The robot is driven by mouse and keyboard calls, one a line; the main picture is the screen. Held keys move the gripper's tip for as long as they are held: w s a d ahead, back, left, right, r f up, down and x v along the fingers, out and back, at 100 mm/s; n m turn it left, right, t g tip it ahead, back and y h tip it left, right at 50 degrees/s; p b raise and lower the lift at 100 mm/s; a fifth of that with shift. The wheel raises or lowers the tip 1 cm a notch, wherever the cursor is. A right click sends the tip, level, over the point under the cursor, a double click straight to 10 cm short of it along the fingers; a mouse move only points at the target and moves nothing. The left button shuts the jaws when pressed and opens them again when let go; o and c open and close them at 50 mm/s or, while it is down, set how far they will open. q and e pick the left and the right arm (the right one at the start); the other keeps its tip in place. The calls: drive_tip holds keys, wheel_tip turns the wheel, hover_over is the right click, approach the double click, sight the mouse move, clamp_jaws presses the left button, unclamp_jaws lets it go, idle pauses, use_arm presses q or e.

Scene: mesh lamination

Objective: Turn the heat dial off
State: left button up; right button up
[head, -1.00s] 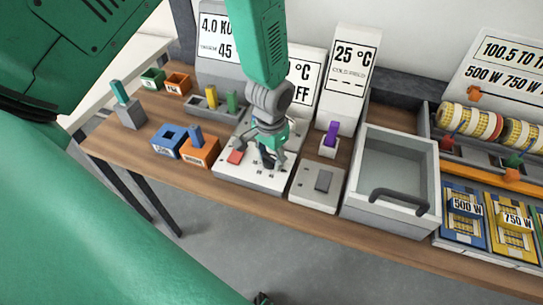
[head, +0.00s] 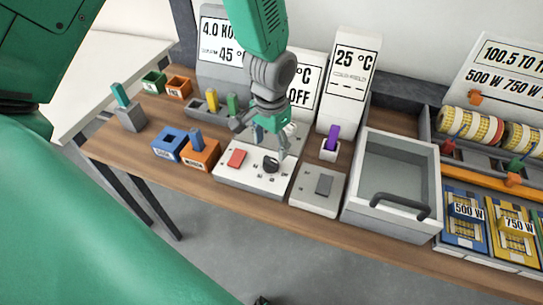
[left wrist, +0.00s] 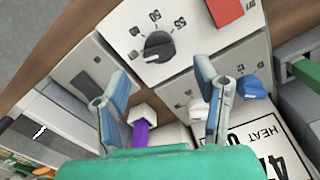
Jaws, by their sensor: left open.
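The heat dial is a round black knob (head: 271,163) on the white control panel (head: 245,180), right of a red switch (head: 236,158). The dial also shows in the left wrist view (left wrist: 158,46), with printed numbers around it and a pale pointer mark. My left gripper (head: 262,138) is open and empty, above and behind the dial, apart from it. In the left wrist view its blue fingers (left wrist: 160,75) are spread, with the dial beyond them. The display (head: 303,85) behind is partly hidden by my arm; "°C" and "OFF" are readable. My right gripper is not seen.
Right of the panel are a grey switch box (head: 318,190), a purple peg in a white holder (head: 329,150) and a grey bin (head: 388,180) with a black handle. Upright signs stand behind.

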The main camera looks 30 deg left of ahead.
sight(271, 160)
use_arm(q)
wheel_tip(271, 160, up, 5)
drive_tip(key=shift+f, duration=0.1)
idle(0.7)
